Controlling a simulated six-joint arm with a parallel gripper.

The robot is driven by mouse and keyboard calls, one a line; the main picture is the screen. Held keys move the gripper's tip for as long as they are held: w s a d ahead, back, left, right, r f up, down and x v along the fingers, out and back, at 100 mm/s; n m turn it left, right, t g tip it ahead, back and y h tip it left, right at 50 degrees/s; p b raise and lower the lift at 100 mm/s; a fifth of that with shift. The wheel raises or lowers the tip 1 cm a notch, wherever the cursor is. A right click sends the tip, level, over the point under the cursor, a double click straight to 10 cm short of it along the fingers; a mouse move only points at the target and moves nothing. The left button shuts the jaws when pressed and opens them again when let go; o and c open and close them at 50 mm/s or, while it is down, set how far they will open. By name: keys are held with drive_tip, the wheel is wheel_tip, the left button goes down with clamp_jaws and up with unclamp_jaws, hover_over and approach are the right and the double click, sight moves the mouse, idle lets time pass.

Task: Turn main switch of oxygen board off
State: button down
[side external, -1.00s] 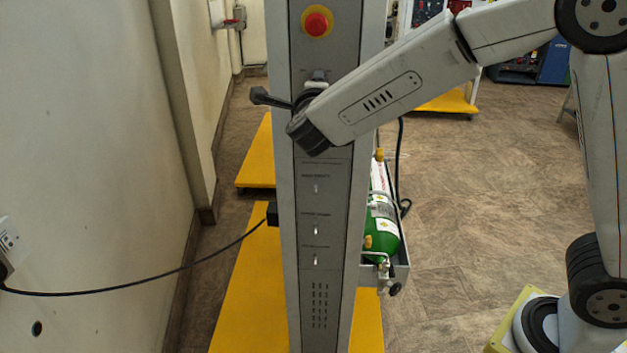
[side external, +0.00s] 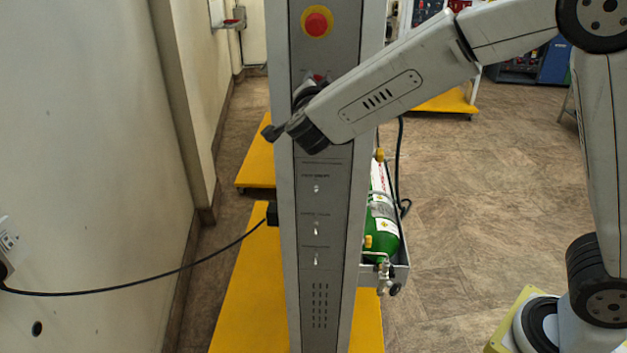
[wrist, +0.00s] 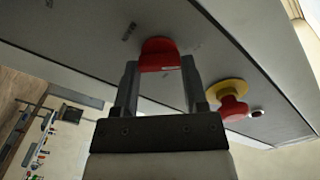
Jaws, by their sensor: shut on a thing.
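The oxygen board (side external: 325,190) is a tall grey panel standing upright in the side view. Its red main switch (wrist: 159,54) shows in the wrist view between the fingers of my gripper (wrist: 160,72). The gripper is shut on the switch, with one finger at each side. In the side view my gripper (side external: 272,132) is at the board's upper part, and my wrist hides most of the switch there; only a bit of red (side external: 319,77) shows above the wrist.
A red emergency button on a yellow ring (side external: 317,22) sits above the switch; it also shows right of my fingers in the wrist view (wrist: 232,104). Small toggles (side external: 317,230) line the panel below. A green cylinder (side external: 384,230) stands behind the board. A black cable (side external: 150,284) runs left.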

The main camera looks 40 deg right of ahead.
idle(0.3)
drive_tip(key=shift+c, duration=0.6)
unclamp_jaws()
drive_tip(key=shift+a, duration=0.1)
drive_tip(key=v, duration=0.7)
drive_tip(key=shift+s+a, duration=0.2)
drive_tip(key=shift+s, duration=0.1)
drive_tip(key=shift+w+n, duration=0.1)
drive_tip(key=shift+n, duration=0.2)
